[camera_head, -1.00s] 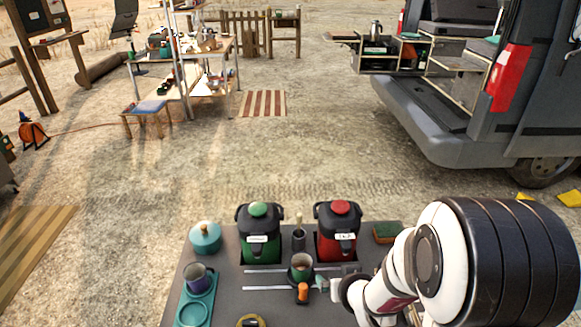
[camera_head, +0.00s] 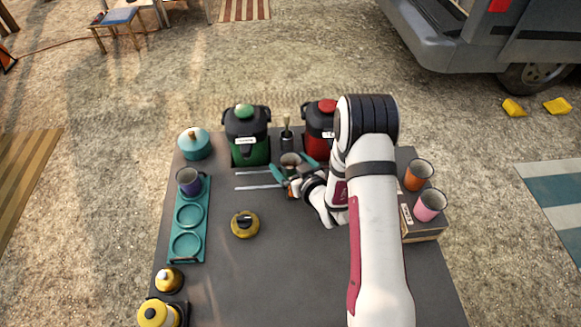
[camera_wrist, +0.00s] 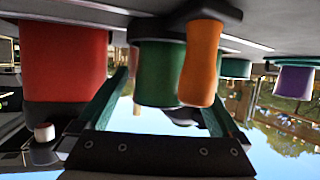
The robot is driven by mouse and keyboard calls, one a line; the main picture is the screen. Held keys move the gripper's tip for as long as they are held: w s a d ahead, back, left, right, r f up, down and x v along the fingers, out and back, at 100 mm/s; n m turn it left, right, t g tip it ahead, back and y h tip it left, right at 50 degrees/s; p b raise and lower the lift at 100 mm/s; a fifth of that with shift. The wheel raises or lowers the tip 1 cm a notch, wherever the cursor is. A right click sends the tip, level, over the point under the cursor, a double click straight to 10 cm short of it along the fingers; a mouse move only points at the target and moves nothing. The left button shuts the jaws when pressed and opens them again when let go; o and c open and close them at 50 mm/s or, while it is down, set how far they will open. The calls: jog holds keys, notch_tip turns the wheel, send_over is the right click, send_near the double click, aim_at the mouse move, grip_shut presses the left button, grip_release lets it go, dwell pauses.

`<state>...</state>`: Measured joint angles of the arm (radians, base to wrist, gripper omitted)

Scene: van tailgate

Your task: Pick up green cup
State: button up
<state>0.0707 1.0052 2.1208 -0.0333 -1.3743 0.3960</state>
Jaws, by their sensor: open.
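The green cup (camera_head: 291,161) stands upright near the back of the grey table, its dark mouth facing up. My gripper (camera_head: 293,172) is open, with its teal fingers on either side of the cup; I cannot tell whether they touch it. The gripper partly hides the cup's lower body. In the wrist view, which is upside down, a green cylinder shows between the open fingers, and I cannot tell whether it is the cup or the green dispenser behind. An orange handle (camera_wrist: 201,62) stands upright close in front of it.
The green dispenser (camera_head: 250,150) and red dispenser (camera_head: 318,119) stand behind the cup, with a dark brush holder (camera_head: 287,141) between. A purple cup (camera_head: 189,182) sits on the teal tray (camera_head: 206,221) at left. Orange (camera_head: 418,176) and pink (camera_head: 430,206) cups stand at right. The table's front middle is clear.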

jog(key=c, duration=1.4)
jog(key=shift+c, duration=0.2)
jog(key=shift+r, duration=0.1)
